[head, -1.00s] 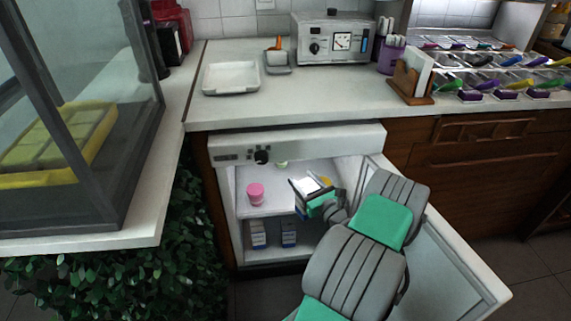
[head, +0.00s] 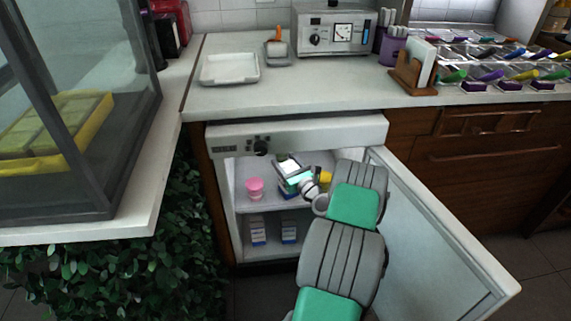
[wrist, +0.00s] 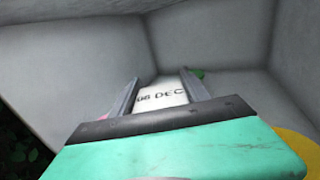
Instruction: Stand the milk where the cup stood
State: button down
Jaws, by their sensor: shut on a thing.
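My gripper (head: 296,181) is inside the open fridge, over the upper shelf and to the right of a pink cup (head: 255,187). In the wrist view my gripper (wrist: 158,88) is shut on the milk (wrist: 162,97), a white carton face printed "06 DEC" between the two fingers. Most of the milk is hidden by the gripper. Whether its base touches the shelf cannot be told. A yellow thing (head: 325,178) is on the right of the upper shelf, partly hidden by my arm; yellow also shows in the wrist view (wrist: 300,148).
Two blue and white cartons (head: 258,231) (head: 289,232) stand on the lower shelf. The fridge door (head: 440,235) stands open to the right of my arm. The fridge's top panel (head: 330,134) is close above. A white tray (head: 230,69) sits on the counter.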

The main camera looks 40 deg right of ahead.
jog(key=shift+f, duration=0.1)
jog(key=c, duration=0.5)
grip_release()
jog(key=shift+r, duration=0.25)
jog(key=s, duration=0.4)
jog(key=s+a, duration=0.1)
jog(key=s, duration=0.3)
jog(key=s+a+p, duration=0.1)
jog(key=s, duration=0.3)
jog(key=shift+f, duration=0.1)
jog(key=shift+w+a, duration=0.1)
